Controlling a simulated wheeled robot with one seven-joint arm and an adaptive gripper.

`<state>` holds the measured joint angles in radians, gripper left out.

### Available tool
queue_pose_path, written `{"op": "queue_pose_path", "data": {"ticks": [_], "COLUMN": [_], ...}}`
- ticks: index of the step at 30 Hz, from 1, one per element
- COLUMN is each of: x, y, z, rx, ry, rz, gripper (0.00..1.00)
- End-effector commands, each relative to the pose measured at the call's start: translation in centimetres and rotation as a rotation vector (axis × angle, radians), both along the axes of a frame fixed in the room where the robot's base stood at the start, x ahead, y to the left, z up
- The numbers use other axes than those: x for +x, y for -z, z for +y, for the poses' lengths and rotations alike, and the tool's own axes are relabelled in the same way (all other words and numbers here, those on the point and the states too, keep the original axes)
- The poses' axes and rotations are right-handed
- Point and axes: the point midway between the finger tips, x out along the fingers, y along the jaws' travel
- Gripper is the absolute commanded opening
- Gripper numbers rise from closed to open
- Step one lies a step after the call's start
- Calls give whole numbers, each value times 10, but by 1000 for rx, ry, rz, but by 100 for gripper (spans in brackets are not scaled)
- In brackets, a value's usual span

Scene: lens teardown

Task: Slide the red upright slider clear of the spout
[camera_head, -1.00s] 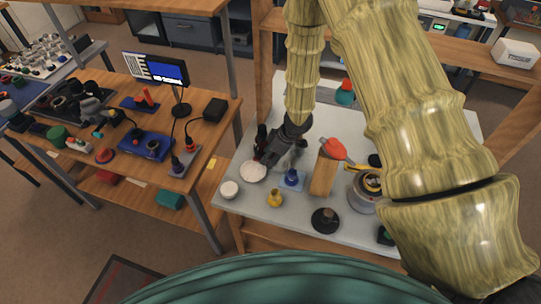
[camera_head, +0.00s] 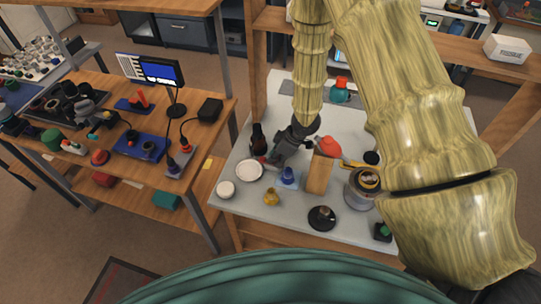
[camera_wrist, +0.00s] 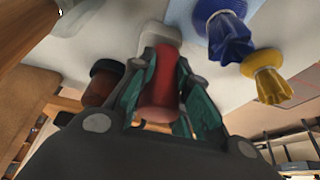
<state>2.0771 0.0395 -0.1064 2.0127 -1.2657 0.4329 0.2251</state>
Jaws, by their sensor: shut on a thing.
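The red upright slider (camera_wrist: 162,82) shows in the wrist view between the two green-padded fingers of my gripper (camera_wrist: 160,108), which is shut on it. A pale grey part (camera_wrist: 160,36) lies just beyond the slider's top end; I cannot tell whether this is the spout or whether the two touch. In the head view my gripper (camera_head: 270,162) is low over the table, right of the white plate (camera_head: 247,171). A small bit of red shows at its tips; the rest of the slider is hidden there.
A dark bottle (camera_head: 257,140) stands behind the plate. A blue piece (camera_head: 288,175), a yellow vase (camera_head: 271,197) and a wooden block (camera_head: 320,174) stand close to the right and front. A white cup (camera_head: 226,189) is at the left edge. A metal pot (camera_head: 361,190) stands farther right.

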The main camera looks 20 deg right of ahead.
Motion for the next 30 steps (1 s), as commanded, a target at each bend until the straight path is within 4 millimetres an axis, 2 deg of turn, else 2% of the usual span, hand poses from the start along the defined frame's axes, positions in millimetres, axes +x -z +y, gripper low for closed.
{"op": "queue_pose_path", "data": {"ticks": [4,5,8,20,23,30], "x": [2,2,1,1,-1,-8], "y": [0,-1,0,-4,-11,-41], "z": [1,1,1,0,-3,-14], "rx": [1,1,1,1,2,2], "ry": [-1,-1,-1,-1,-1,0], "rz": [-2,-2,-2,-2,-3,-4], "gripper": [0,21,39,39,39,39]}}
